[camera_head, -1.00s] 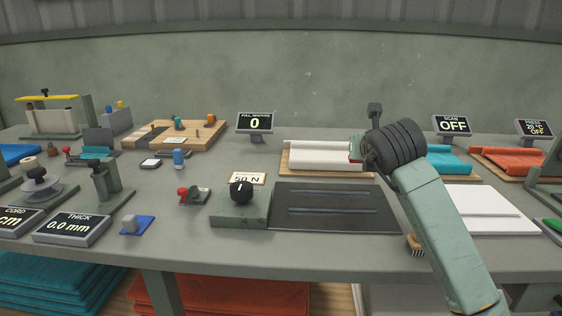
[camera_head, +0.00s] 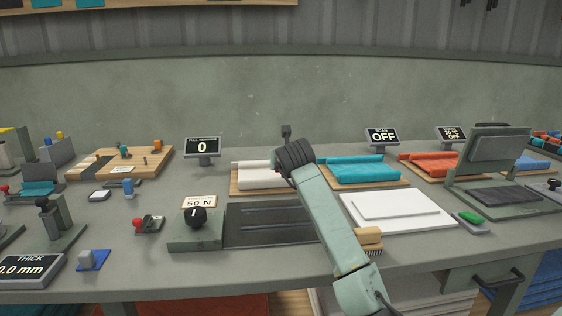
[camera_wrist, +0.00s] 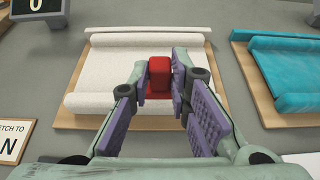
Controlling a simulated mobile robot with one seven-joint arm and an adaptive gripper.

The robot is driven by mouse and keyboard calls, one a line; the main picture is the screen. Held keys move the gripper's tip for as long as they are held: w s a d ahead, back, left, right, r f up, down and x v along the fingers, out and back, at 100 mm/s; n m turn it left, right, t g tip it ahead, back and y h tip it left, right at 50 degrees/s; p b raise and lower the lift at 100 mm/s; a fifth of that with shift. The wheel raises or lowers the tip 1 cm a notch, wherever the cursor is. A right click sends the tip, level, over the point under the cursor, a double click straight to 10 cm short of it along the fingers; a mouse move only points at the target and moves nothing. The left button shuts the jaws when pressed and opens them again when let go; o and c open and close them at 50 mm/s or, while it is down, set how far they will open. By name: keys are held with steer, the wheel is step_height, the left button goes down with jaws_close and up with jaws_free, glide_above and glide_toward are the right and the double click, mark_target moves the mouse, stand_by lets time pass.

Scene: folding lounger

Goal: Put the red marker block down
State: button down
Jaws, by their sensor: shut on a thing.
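The red marker block (camera_wrist: 160,74) is between the fingertips of my gripper (camera_wrist: 160,80) in the wrist view. My gripper is shut on it. The block appears over the white fabric roll (camera_wrist: 108,60) on its wooden board; I cannot tell whether it touches the fabric. In the head view my arm's dark wrist hides the fingers and the block. It stands at the right end of the white fabric (camera_head: 252,172).
A teal fabric roll (camera_head: 362,168) lies on a board to the right. A white slab (camera_head: 395,208) and a brush (camera_head: 367,237) lie nearer the front. A dark plate (camera_head: 265,224) and a knob box (camera_head: 196,235) stand in front of the white fabric. A small display (camera_head: 202,147) stands behind.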

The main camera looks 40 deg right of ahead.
steer(key=w+d, duration=0.1)
steer(key=w+d+p, duration=0.1)
steer(key=w, duration=0.1)
steer(key=shift+w+d+f, duration=0.15)
steer(key=shift+w+d, duration=0.05)
steer(key=shift+d, duration=0.2)
step_height(320, 180, down, 3)
steer(key=shift+s+r+p, duration=0.1)
steer(key=shift+p, duration=0.5)
steer(key=shift+f, duration=0.35)
steer(key=shift+f+b, duration=0.25)
steer(key=shift+b, duration=0.05)
steer(key=c, duration=1.5)
jaws_free()
steer(key=shift+r, duration=0.15)
